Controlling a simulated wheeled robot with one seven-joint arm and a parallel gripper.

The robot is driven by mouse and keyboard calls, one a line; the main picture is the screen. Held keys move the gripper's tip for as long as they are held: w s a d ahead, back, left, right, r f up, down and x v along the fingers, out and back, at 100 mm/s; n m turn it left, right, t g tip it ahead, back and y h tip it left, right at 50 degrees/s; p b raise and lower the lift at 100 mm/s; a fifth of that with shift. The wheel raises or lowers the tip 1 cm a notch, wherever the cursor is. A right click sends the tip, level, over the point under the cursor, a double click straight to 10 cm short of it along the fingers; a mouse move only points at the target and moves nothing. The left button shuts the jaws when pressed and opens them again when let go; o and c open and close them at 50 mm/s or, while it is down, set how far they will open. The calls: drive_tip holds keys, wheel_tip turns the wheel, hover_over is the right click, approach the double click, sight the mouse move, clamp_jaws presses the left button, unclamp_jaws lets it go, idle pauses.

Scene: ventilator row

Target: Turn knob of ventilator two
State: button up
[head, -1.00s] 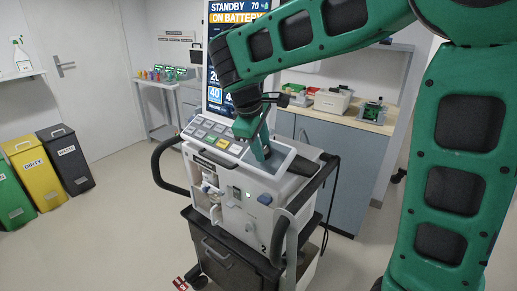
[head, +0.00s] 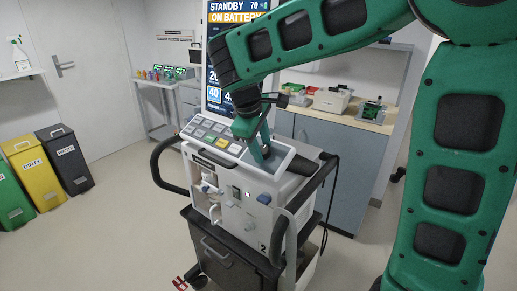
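Ventilator two (head: 235,208) stands on a dark wheeled cart, with a "2" low on its front right. Its tall screen (head: 213,75) reads "STANDBY 70 %" and "ON BATTERY". The sloped top panel carries a field of grey, yellow and green buttons (head: 210,135) at the left. My green gripper (head: 264,155) points down at the right part of this panel. Its fingertips are at or just above the surface there. The knob is hidden or too small to make out behind the fingers, and I cannot tell whether they touch or grip it.
Dark curved handles (head: 165,165) stick out at both sides of the ventilator. A counter (head: 345,115) with boxes and a small device stands behind it. Yellow "DIRTY" (head: 38,175) and dark (head: 66,160) bins stand at the left. The floor between bins and cart is clear.

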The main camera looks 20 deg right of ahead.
drive_tip(key=v, duration=1)
drive_tip(key=shift+r, duration=0.3)
drive_tip(key=shift+s+a, duration=0.1)
drive_tip(key=s+d+f+m+g, duration=0.1)
drive_tip(key=s+d+f+m, duration=0.2)
drive_tip(key=s+d, duration=0.35)
drive_tip(key=s+d+f+m+g, duration=0.1)
drive_tip(key=s+d+f+m, duration=0.25)
drive_tip(key=d, duration=0.65)
drive_tip(key=s+d+f+m+y, duration=0.1)
drive_tip(key=s+f+m, duration=0.3)
drive_tip(key=s, duration=0.5)
drive_tip(key=s+d+f+m+g+y, duration=0.1)
drive_tip(key=s+d+f+m+y, duration=0.1)
drive_tip(key=s+f, duration=0.4)
drive_tip(key=s+m+y, duration=0.1)
drive_tip(key=s+m, duration=0.1)
drive_tip(key=s, duration=0.1)
drive_tip(key=shift+s+f, duration=0.15)
drive_tip(key=shift+s, duration=0.25)
drive_tip(key=shift+m, duration=0.25)
